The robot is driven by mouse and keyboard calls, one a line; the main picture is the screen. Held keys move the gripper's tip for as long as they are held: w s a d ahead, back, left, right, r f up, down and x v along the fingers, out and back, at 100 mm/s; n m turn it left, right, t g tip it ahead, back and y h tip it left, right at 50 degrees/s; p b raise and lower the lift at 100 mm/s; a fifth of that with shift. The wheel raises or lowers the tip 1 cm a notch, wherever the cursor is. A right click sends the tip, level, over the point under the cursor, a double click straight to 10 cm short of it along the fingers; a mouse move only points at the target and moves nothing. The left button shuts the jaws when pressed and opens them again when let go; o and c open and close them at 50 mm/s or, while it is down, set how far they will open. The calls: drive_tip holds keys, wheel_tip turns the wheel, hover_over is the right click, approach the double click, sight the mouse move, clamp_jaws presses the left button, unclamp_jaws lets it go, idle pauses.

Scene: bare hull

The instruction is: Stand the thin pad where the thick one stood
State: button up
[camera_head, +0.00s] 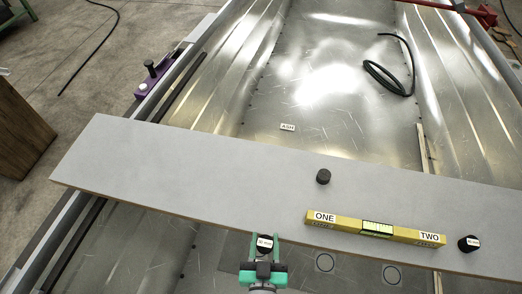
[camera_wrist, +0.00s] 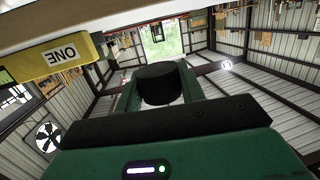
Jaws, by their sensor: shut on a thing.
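My gripper (camera_head: 265,246) is shut on a round black pad (camera_wrist: 160,83) with a small white label. In the head view it is at the near edge of the grey board, left of the level; I cannot tell its height. A second labelled black pad (camera_head: 469,243) stands on the board by the level's TWO end. A third black pad (camera_head: 323,176), with no label visible, stands farther back on the board. The labels are too small to read surely, so I cannot tell which pad is thin or thick. The yellow level (camera_head: 375,229) also shows in the wrist view (camera_wrist: 50,58).
The grey board (camera_head: 190,165) lies across the metal hull. Two ringed circles (camera_head: 325,262) (camera_head: 392,274) mark a grey plate below its near edge. An ASH tag (camera_head: 287,127) and a black hose (camera_head: 385,78) lie farther back. The board's left part is clear.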

wheel_tip(320, 180, up, 42)
drive_tip(key=w+p, duration=0.2)
drive_tip(key=p, duration=4)
drive_tip(key=shift+w+a+y, duration=0.25)
drive_tip(key=shift+a+y, duration=0.15)
drive_tip(key=s+f+b, duration=0.2)
drive_tip(key=f+b, duration=2)
drive_tip(key=f, duration=0.1)
drive_tip(key=s+f+b, duration=0.2)
drive_tip(key=f+b, duration=2.1)
drive_tip(key=f, duration=0.1)
drive_tip(key=shift+s+a, duration=0.2)
drive_tip(key=shift+s, duration=0.2)
drive_tip(key=shift+w+f, duration=0.1)
